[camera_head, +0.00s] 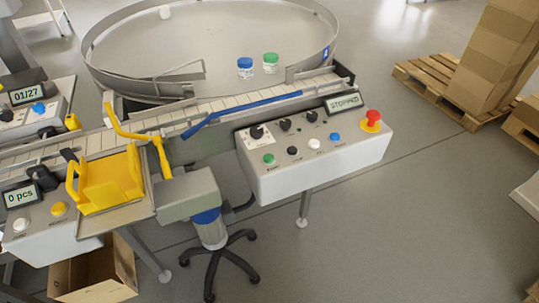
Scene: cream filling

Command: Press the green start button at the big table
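The green start button (269,159) sits at the left end of the lower row on the control panel (330,158) in the head view. Black, white and blue buttons stand to its right, and a red emergency knob (373,117) is at the panel's right end. The panel's display (344,102) reads "STOPPED". Neither of my grippers shows in this view.
Two jars, one blue-lidded (245,68) and one green-lidded (270,63), stand on the round table. A wheeled stool (213,232) stands left of the panel. A yellow tray (107,180) and open carton (95,275) are at left.

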